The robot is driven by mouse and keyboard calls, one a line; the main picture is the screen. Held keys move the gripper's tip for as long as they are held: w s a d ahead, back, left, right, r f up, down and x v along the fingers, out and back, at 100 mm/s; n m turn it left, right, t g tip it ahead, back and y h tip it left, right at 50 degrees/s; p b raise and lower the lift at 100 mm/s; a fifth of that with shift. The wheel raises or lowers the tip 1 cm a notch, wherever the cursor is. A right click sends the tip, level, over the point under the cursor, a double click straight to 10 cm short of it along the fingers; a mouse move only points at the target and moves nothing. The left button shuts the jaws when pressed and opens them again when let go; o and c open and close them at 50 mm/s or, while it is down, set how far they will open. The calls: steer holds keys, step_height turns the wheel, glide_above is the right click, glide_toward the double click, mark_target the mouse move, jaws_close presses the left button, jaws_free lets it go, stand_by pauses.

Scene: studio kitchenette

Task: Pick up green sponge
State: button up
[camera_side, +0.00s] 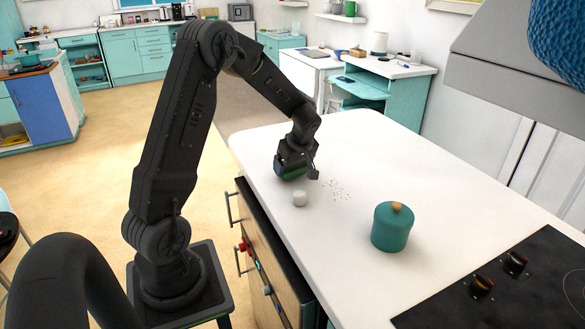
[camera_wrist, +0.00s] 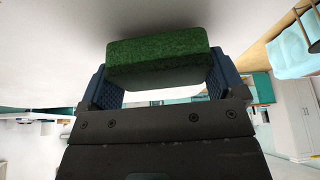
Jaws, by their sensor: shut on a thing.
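The green sponge (camera_wrist: 158,52) is a dark green block between the two blue fingers of my gripper (camera_wrist: 157,80) in the wrist view. The fingers touch both of its ends, and my gripper is shut on it. In the side view, my gripper (camera_side: 292,172) is low over the far left part of the white counter. Only a thin green strip of the sponge (camera_side: 294,174) shows there, under the gripper body. I cannot tell whether the sponge touches the counter.
Small crumbs (camera_side: 338,190) lie to the right. A teal lidded jar (camera_side: 392,227) stands nearer, beside the black cooktop (camera_side: 500,290). The counter's far right part is clear.

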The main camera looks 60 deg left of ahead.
step_height(320, 180, up, 3)
steer(key=shift+r, duration=0.1)
steer(key=s+a+r, duration=0.5)
steer(key=s+r, duration=0.1)
steer(key=s, duration=0.4)
steer(key=shift+s+r, duration=0.25)
steer(key=shift+r, duration=0.1)
steer(key=shift+a, duration=0.1)
